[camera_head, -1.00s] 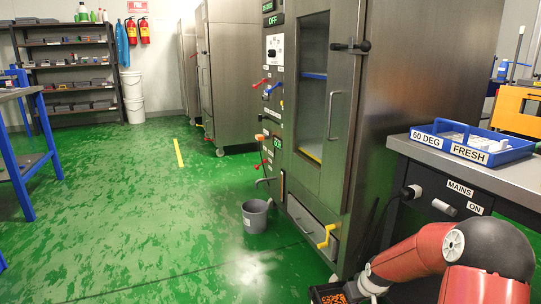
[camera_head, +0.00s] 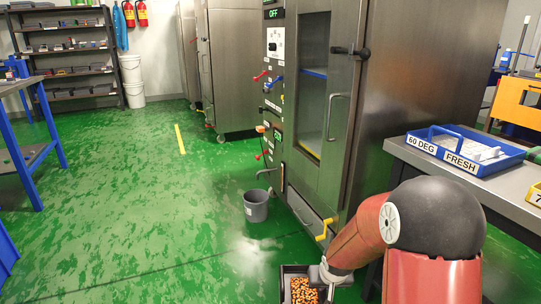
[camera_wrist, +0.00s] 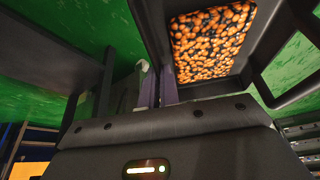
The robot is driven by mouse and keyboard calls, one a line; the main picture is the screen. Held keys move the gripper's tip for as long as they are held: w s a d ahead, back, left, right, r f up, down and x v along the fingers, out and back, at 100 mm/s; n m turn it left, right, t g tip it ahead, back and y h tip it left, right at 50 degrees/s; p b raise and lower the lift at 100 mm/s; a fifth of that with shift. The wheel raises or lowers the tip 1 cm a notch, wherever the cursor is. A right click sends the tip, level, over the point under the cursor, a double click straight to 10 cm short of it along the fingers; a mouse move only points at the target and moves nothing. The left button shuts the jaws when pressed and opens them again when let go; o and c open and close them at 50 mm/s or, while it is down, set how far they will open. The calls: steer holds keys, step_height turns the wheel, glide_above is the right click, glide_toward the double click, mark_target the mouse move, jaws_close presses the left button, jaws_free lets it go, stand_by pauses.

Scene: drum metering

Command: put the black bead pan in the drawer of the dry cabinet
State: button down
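The black bead pan (camera_head: 287,270), full of orange and dark beads, is at the bottom edge of the head view, partly cut off. In the wrist view the pan (camera_wrist: 153,28) is close in front of my gripper (camera_wrist: 158,88). The fingers are close together at the pan's near wall and appear shut on it; the tips are partly hidden. The steel dry cabinet (camera_head: 377,120) stands ahead, with a tall glazed door. Its low drawer (camera_head: 304,211) appears shut, beside a yellow handle (camera_head: 325,230). My gripper and the pan are in front of and below the drawer in the picture.
A grey bucket (camera_head: 256,208) stands on the floor left of the drawer. A bench (camera_head: 500,190) with a blue tray (camera_head: 475,160) is at the right, close to my arm. The green floor to the left is clear up to a blue-legged table (camera_head: 45,140).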

steer(key=shift+r, duration=0.75)
steer(key=s+f, duration=0.4)
steer(key=f, duration=0.1)
steer(key=shift+s+f+p, duration=0.25)
steer(key=shift+f+p, duration=0.05)
